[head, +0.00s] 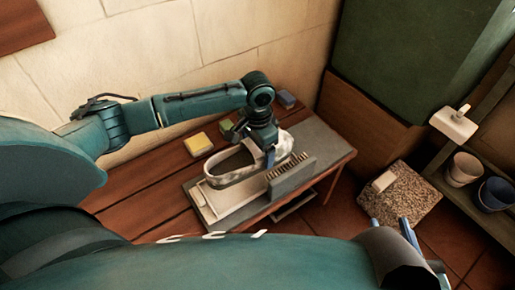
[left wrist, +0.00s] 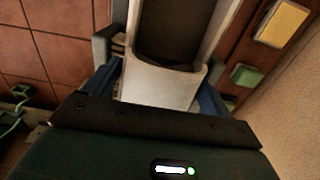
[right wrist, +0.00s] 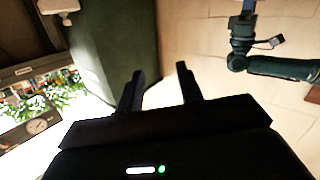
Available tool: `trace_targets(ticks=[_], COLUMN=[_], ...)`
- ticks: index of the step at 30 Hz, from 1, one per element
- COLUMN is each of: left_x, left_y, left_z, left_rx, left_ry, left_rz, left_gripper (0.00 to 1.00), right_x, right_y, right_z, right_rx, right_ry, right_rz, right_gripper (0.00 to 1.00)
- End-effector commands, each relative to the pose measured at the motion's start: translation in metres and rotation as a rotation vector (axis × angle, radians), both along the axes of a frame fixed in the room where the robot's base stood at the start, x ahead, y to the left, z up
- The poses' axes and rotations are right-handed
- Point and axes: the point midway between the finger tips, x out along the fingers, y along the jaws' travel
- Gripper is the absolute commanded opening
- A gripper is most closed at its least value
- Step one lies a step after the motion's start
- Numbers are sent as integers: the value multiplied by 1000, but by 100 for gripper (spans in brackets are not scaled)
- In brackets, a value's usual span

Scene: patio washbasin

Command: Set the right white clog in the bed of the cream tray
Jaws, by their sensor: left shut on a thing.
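A white clog (head: 228,176) with a dark inside is held by its right-hand end in my left gripper (head: 266,150). The left wrist view shows the clog (left wrist: 160,82) between the two blue fingers of the left gripper (left wrist: 158,92). The cream tray (head: 206,206) lies on the wooden bench, under and in front of the clog. The clog hides much of its bed, and I cannot tell whether the two touch. My right gripper (right wrist: 161,88) is open and empty, away from the bench; its finger shows at the lower right of the head view (head: 409,240).
A grey block with a row of bristles (head: 290,177) stands just right of the tray. The bench's left part is clear. Pots (head: 463,169) stand at the right.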

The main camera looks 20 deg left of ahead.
Motion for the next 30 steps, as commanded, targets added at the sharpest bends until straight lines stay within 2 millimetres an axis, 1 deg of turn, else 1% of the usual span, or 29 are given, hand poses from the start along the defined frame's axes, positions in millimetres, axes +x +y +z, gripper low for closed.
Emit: trace_targets(ticks=[1, 2, 3, 4, 21, 30], left_x=[0, 0, 0, 0, 0, 0], left_y=[0, 0, 0, 0, -1, -1], left_z=[-10, -12, -10, -12, -58, -71], left_rx=[0, 0, -1, -1, -2, -1], left_ry=[-2, -2, 1, 1, 1, 0], left_rz=[-1, -1, 0, 1, 0, 0], left_gripper=[56, 56, 56, 56, 56, 56], right_x=[0, 0, 0, 0, 0, 0], right_y=[2, 3, 3, 3, 5, 7], right_z=[-7, -6, 1, 1, 1, 2], right_rx=[1, 3, 4, 4, 9, 10], right_ry=[-43, -68, -65, -66, -114, -145], right_rz=[11, 16, 14, 14, 25, 32], right_gripper=[36, 36, 36, 36, 36, 36])
